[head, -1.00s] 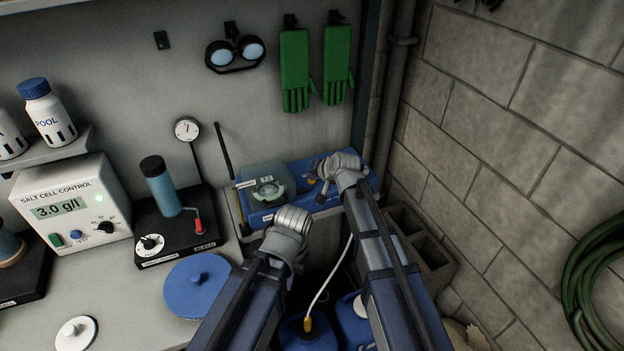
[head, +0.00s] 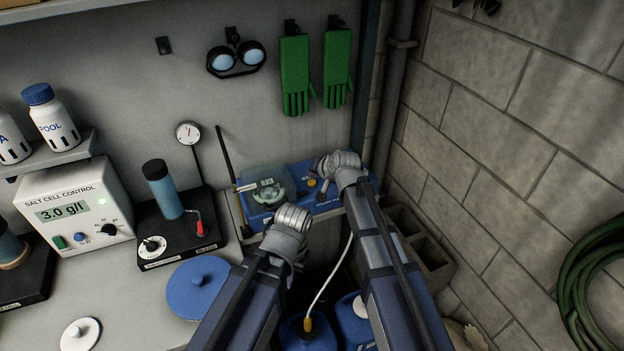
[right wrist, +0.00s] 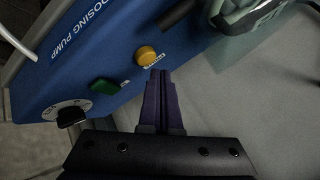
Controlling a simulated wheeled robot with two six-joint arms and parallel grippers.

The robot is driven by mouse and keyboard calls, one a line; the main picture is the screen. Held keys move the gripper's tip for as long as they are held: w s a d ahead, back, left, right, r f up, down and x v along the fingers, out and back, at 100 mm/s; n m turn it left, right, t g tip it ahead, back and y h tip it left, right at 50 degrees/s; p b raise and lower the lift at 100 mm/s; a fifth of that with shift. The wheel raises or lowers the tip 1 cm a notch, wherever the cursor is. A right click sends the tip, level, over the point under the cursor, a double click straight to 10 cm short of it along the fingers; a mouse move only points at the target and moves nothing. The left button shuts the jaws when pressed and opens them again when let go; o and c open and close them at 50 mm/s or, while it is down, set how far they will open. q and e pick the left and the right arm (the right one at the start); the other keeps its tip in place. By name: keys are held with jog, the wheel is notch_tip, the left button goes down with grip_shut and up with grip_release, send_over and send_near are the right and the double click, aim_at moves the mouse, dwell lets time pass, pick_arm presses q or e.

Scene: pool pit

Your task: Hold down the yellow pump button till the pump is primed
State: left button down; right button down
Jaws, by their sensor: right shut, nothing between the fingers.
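The blue dosing pump (head: 258,219) sits on a low shelf beside the bench, with a clear domed head on its left part. Its yellow button (head: 311,182) shows uncovered just left of my right gripper (head: 323,168). In the right wrist view the yellow button (right wrist: 147,55) stands proud of the blue face, and the shut, empty fingertips (right wrist: 160,72) are right beside it, over its label. No finger covers the button's top; I cannot tell whether they touch its side. My left gripper (head: 291,218) is in front of the pump; its fingertips are not clear.
A green switch (right wrist: 105,86) and a black dial (right wrist: 72,116) are on the pump face. A white tube (head: 331,272) runs down to a blue canister (head: 308,338). The salt cell control (head: 75,205) stands left on the bench. A block wall (head: 480,150) bounds the right.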

aim_at(313, 186)
jog(key=shift+r, duration=0.15)
notch_tip(313, 186, up, 5)
jog(key=p, duration=0.5)
dwell(0.3)
jog(key=s+d+f+n+g+h, duration=0.2)
jog(key=s+g, duration=0.1)
jog(key=s, duration=0.7)
jog(key=s+d+f+n+g+h, duration=0.2)
jog(key=s, duration=0.9)
jog(key=s+d+f+n+g+h, duration=0.1)
jog(key=s+f+n+g, duration=0.1)
jog(key=s, duration=0.8)
jog(key=shift+s+d+f+n+g+h, duration=0.4)
jog(key=shift+n+g, duration=0.2)
jog(key=shift+g, duration=0.2)
